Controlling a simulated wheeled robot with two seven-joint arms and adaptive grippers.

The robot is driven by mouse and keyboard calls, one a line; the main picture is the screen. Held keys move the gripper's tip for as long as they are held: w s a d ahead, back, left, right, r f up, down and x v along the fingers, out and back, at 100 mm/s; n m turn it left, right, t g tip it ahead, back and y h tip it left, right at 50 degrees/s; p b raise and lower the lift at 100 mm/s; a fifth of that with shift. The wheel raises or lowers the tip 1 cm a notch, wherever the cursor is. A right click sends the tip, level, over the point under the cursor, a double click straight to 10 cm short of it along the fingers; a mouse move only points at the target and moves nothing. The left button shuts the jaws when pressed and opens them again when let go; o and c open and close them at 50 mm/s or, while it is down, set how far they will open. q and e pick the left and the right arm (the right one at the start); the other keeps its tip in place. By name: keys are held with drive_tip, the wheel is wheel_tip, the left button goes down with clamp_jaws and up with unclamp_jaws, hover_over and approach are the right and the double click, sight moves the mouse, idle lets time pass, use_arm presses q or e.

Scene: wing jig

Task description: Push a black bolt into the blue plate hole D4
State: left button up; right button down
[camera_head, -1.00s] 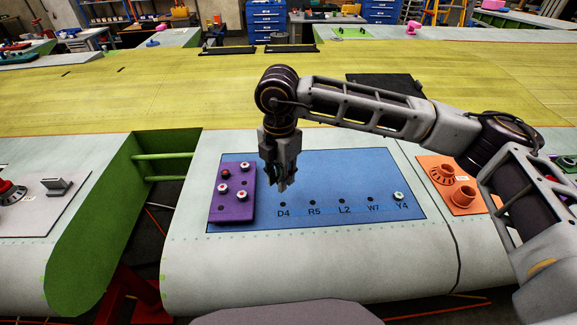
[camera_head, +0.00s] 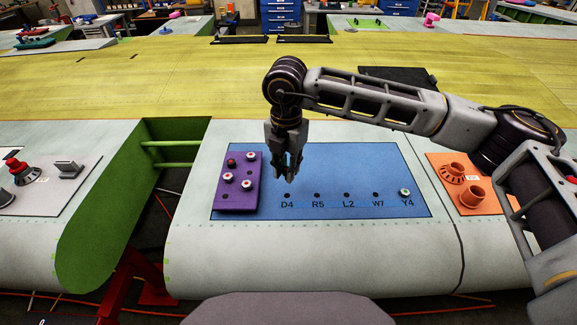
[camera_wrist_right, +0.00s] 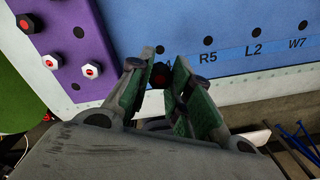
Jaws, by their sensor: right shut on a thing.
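My right gripper (camera_head: 288,173) points down over the blue plate (camera_head: 330,165), just behind hole D4 (camera_head: 287,195). D4 shows in that view as a dark hole (camera_wrist_right: 160,49) just beyond the bolt. The bolt appears to be above the plate; I cannot see its tip clearly. My left gripper is not in view.
A purple block (camera_head: 237,200) at the plate's left holds several bolts, one black with red. Holes R5 (camera_head: 317,195), L2 (camera_head: 346,194) and W7 (camera_head: 375,194) look empty. A pale bolt (camera_head: 405,191) sits at Y4. An orange plate (camera_head: 447,161) lies to the right.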

drive_tip(key=shift+f, duration=0.1)
idle(0.4)
drive_tip(key=b, duration=0.1)
hover_over(287, 189)
drive_tip(key=s, duration=0.2)
wheel_tip(287, 189, down, 6)
drive_tip(key=shift+s, duration=0.15)
idle(0.4)
drive_tip(key=shift+b, duration=0.6)
idle(0.5)
drive_tip(key=shift+f+b, duration=1.15)
drive_tip(key=shift+f, duration=0.15)
drive_tip(key=c, duration=1.2)
unclamp_jaws()
drive_tip(key=shift+c, duration=0.2)
